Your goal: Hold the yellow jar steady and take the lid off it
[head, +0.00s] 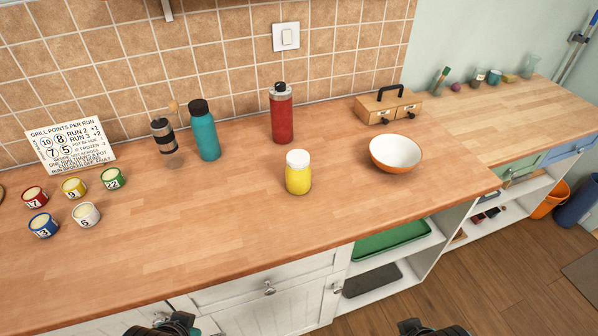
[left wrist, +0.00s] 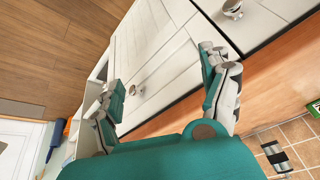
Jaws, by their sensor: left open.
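The yellow jar (head: 298,179) stands upright on the wooden counter, near its middle. Its white lid (head: 298,158) sits on top of it. My left gripper (head: 168,326) shows only in part at the bottom edge of the head view, in front of the counter and well apart from the jar. In the left wrist view it (left wrist: 163,72) is open and empty, with cabinet fronts beyond its fingers. My right gripper (head: 428,327) barely shows at the bottom edge of the head view; its fingers are mostly cut off. Neither gripper touches the jar.
An orange bowl (head: 395,154) stands right of the jar, a red bottle (head: 282,115) behind it. A teal bottle (head: 205,133), a grinder (head: 165,140) and several numbered pots (head: 87,215) are at left. The counter (head: 240,235) before the jar is clear.

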